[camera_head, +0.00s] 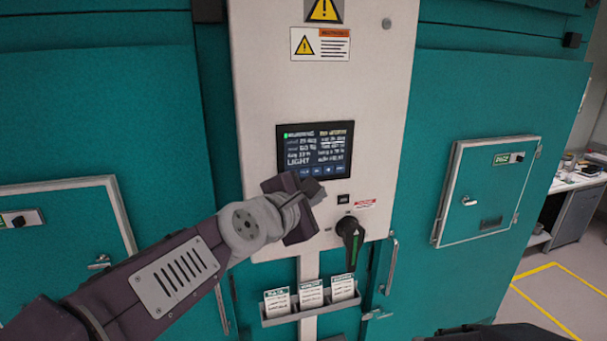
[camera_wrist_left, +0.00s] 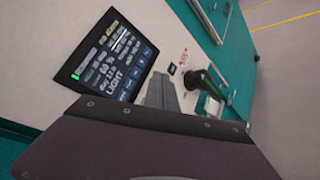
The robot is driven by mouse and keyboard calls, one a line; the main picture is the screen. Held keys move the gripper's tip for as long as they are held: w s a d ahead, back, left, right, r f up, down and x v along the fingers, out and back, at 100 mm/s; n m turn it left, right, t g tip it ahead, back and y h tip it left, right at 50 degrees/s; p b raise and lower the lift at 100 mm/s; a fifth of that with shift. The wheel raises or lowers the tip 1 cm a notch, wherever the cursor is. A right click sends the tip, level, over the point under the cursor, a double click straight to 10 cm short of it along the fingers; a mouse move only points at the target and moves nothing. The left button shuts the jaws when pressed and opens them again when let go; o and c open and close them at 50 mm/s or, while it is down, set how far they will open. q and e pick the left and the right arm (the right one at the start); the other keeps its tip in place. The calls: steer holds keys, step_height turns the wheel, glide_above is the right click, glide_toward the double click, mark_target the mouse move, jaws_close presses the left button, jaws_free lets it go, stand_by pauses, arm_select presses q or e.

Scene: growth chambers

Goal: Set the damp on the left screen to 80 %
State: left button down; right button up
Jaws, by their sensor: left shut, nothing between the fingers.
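The screen (camera_head: 315,150) is a dark panel on the white cabinet front, with rows of small text, the larger word LIGHT and a row of blue buttons along its bottom. It also shows tilted in the left wrist view (camera_wrist_left: 108,55). Its small text is too blurred to read the damp value surely. My left gripper (camera_head: 318,191) is shut and empty, its fingertips just below the screen's button row in the head view. In the left wrist view the shut fingers (camera_wrist_left: 161,91) lie beside the screen's lower right edge. I cannot tell whether they touch the panel.
A black rotary switch (camera_head: 351,238) with a green mark sits below right of the screen, close to my left gripper. A card rack (camera_head: 310,311) hangs below. Teal doors flank the cabinet; a small white-framed hatch (camera_head: 487,190) is at right. A bench (camera_head: 575,205) stands far right.

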mark_target(304, 172)
arm_select(q)
steer(key=w+a+b, duration=0.2)
steer(key=w, duration=0.5)
steer(key=shift+w+a, duration=0.15)
steer(key=shift+w, duration=0.1)
steer(key=shift+w, duration=0.1)
stand_by(1.7)
steer(key=shift+w+a, duration=0.1)
steer(key=shift+w, duration=0.15)
steer(key=shift+w+a, duration=0.1)
steer(key=shift+w, duration=0.25)
stand_by(0.5)
steer(key=shift+s, duration=0.1)
steer(key=shift+s+d, duration=0.2)
steer(key=shift+s, duration=0.45)
